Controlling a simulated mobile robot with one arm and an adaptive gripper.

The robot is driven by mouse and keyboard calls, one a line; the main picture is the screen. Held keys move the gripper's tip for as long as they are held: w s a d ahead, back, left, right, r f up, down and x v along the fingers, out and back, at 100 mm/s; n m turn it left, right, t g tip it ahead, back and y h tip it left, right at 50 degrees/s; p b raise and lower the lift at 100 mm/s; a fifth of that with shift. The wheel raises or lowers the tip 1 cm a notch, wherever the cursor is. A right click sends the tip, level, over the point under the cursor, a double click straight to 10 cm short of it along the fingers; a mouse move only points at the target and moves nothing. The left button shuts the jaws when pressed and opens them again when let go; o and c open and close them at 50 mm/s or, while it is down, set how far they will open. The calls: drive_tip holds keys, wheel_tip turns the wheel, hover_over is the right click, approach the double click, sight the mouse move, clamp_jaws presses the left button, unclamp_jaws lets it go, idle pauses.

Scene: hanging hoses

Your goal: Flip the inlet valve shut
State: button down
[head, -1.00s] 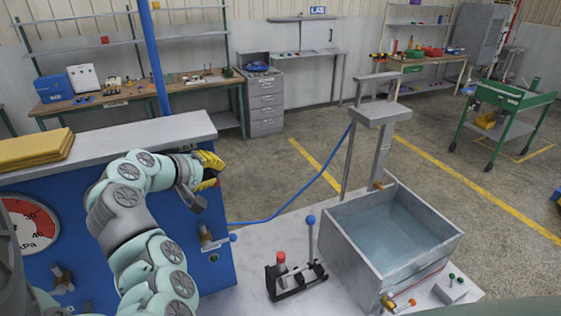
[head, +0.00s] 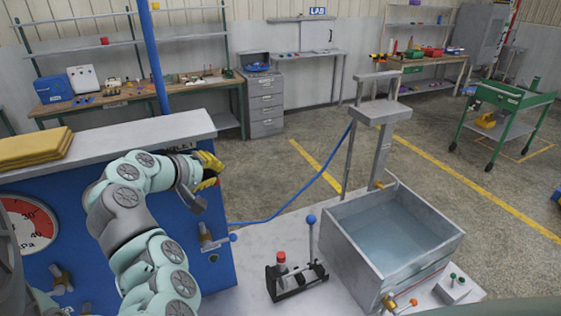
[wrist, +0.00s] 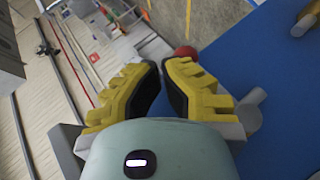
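My gripper (head: 216,168) is beside the upper right corner of the blue panel (head: 100,225). In the wrist view (wrist: 161,66) its two yellow ridged fingers with black pads stand apart, with a narrow gap at the tips and nothing held between them. A red ball knob (wrist: 185,52) shows just beyond the fingertips, in front of the right finger's tip, apparently the end of a valve handle. The label (head: 180,148) above my wrist is partly covered and seems to read INLET. The inlet valve's body is hidden behind my arm in the head view.
A blue-tipped valve handle (head: 233,238) sticks out below my gripper. Another brass valve (head: 61,279) is lower left, near the gauge (head: 28,226). A water tank (head: 345,255) and a small stand with a blue-knobbed lever (head: 311,219) are right. A blue hose (head: 290,203) hangs between.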

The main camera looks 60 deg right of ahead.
drive_tip(key=a, duration=1.3)
drive_tip(key=shift+s+r, duration=0.15)
drive_tip(key=shift+r, duration=0.1)
